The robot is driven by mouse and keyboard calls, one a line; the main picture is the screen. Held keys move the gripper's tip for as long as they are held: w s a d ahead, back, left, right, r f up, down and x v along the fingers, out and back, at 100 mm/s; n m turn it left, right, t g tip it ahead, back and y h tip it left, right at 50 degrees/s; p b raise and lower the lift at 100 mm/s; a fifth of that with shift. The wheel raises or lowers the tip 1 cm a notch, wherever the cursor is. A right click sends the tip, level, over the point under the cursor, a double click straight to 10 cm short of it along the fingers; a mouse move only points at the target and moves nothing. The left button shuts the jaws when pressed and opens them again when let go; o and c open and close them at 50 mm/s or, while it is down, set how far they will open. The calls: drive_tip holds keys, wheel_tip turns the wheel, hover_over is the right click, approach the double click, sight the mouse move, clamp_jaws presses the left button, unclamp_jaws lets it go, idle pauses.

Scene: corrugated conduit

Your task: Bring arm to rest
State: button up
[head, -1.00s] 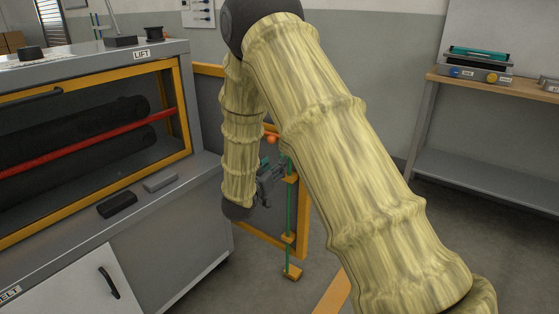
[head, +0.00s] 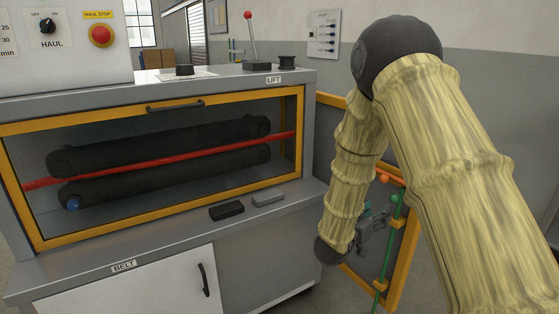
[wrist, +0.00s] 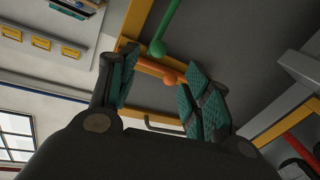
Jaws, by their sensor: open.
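My gripper (wrist: 158,95) is open in the wrist view, with its teal pads apart and nothing between them.
A grey machine (head: 265,235) with a yellow-framed window stands at left, with black rollers and a red line (head: 160,162) inside. A red-knobbed lever (head: 249,35) stands on top.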

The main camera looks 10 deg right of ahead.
drive_tip(key=s+a+f+n+y, duration=0.3)
drive_tip(key=s+f+y, duration=0.15)
drive_tip(key=f, duration=0.65)
drive_tip(key=s+a+f+n+y, duration=0.25)
drive_tip(key=s+f, duration=0.25)
drive_tip(key=f, duration=0.7)
drive_tip(key=s+a+f+n+g+y, duration=0.1)
drive_tip(key=s+a+f+g+y, duration=0.25)
drive_tip(key=s+f, duration=0.6)
drive_tip(key=s+a+f+n+g+y, duration=0.1)
drive_tip(key=s+a+f+g+y, duration=0.35)
drive_tip(key=s, duration=0.75)
drive_tip(key=s+a+f+n+g, duration=0.1)
drive_tip(key=s+a+f, duration=0.1)
drive_tip(key=s, duration=0.5)
drive_tip(key=s+a+f+g, duration=0.1)
drive_tip(key=s+a+f, duration=0.1)
drive_tip(key=s, duration=0.6)
wheel_tip(320, 180, up, 23)
drive_tip(key=p, duration=2.3)
drive_tip(key=shift+s+a+r, duration=0.15)
drive_tip(key=shift+r, duration=0.05)
